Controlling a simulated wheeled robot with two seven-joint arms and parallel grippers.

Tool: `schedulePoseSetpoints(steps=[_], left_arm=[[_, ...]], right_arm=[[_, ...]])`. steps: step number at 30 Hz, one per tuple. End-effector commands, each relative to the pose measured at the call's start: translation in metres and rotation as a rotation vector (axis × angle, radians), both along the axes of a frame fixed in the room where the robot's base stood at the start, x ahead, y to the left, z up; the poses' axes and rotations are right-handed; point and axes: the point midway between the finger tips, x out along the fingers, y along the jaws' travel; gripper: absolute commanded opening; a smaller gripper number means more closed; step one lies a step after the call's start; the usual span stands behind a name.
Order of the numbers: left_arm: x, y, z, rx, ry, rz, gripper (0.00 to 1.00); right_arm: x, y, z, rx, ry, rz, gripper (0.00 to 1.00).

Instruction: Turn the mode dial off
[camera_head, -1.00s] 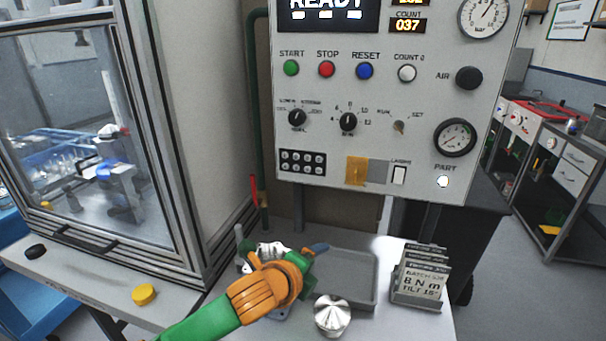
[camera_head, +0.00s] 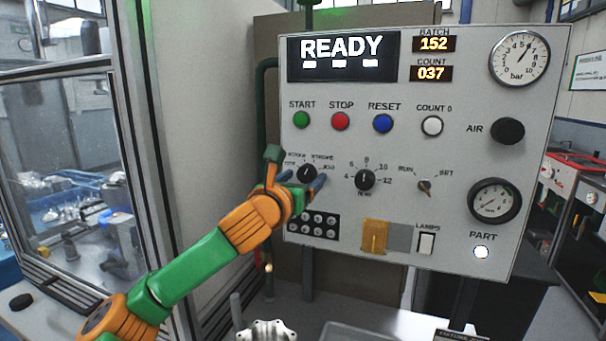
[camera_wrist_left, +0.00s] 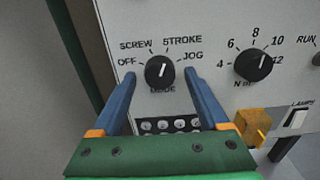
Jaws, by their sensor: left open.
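The mode dial (camera_head: 306,173) is a black round knob at the lower left of the grey control panel. In the left wrist view the dial (camera_wrist_left: 159,71) has the marks OFF, SCREW, STROKE and JOG around it. Its white line points up and slightly right, seemingly toward STROKE. My left gripper (camera_head: 302,182) is open in front of the panel, its blue fingers on either side of the dial. The left wrist view shows the gripper (camera_wrist_left: 160,76) with a gap between each finger and the dial; I cannot tell how deep the fingertips reach. My right gripper is out of view.
A second black dial (camera_head: 365,180) with numbers sits right of the mode dial. START, STOP and RESET buttons (camera_head: 341,121) are above. A block of small sockets (camera_head: 313,225) and a yellow flap (camera_head: 374,236) are below. A glass-fronted cabinet (camera_head: 75,150) stands at left.

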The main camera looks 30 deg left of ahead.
Motion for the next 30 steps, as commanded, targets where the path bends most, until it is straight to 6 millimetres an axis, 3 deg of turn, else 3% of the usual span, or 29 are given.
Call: schedulePoseSetpoints(steps=[5, 14, 23, 30], left_arm=[[0.0, 0.0, -0.001, 0.0, 0.0, 0.0, 0.78], [0.0, 0.0, -0.001, -0.001, -0.001, 0.0, 0.0], [0.0, 0.0, 0.001, -0.034, -0.009, -0.001, 0.0], [0.0, -0.001, 0.002, -0.173, -0.042, -0.002, 0.0]], right_arm=[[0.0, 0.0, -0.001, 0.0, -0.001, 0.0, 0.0], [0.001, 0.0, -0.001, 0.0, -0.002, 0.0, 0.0], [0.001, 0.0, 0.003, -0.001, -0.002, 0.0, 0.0], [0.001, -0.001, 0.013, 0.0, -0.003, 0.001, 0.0]])
